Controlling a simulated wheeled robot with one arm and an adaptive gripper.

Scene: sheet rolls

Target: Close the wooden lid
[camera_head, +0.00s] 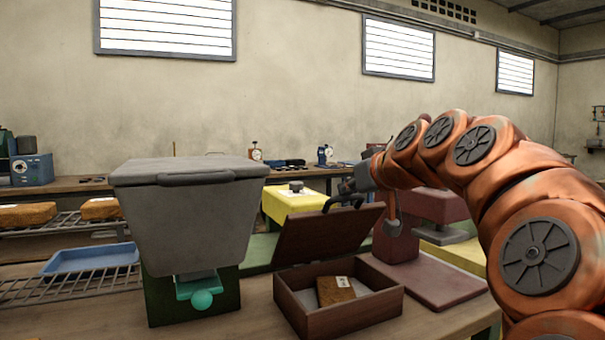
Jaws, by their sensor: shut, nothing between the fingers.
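The wooden lid (325,233) is dark brown and stands raised and tilted at the back of an open wooden box (345,322). The box sits on the workbench with a brown wrapped block (336,290) with a white label inside it. My gripper (342,199) is at the lid's upper edge, shut with nothing between its fingers. I cannot tell whether it touches the lid. The lid hides part of what is behind it.
A grey bin-like machine (190,215) on a green base stands left of the box. A maroon press (430,260) stands close on the right. A blue tray (92,260) lies on a wire rack at left. Some bare bench (240,322) shows in front.

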